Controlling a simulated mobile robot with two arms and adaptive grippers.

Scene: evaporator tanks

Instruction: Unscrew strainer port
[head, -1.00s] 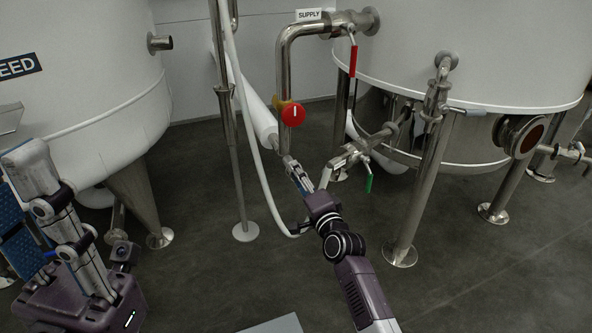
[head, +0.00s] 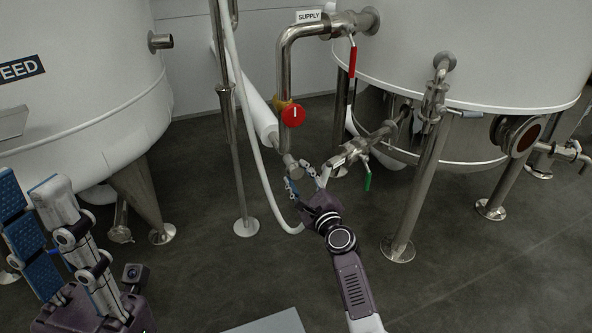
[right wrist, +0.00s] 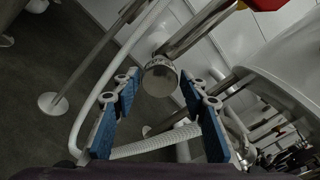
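The strainer port's round metal cap (head: 293,172) is at the lower end of the vertical steel pipe below the red dial. In the right wrist view the cap (right wrist: 160,79) shows between and beyond the fingertips. My right gripper (head: 305,180) is open just below and in front of the cap. In the wrist view its blue-padded fingers (right wrist: 157,84) stand apart on either side, with no visible contact. My left gripper (head: 32,190) is at the lower left, fingers apart and empty, far from the port.
A red dial (head: 292,115) sits on the pipe above. A steel tank leg (head: 418,190) stands farther right. Open floor lies in front.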

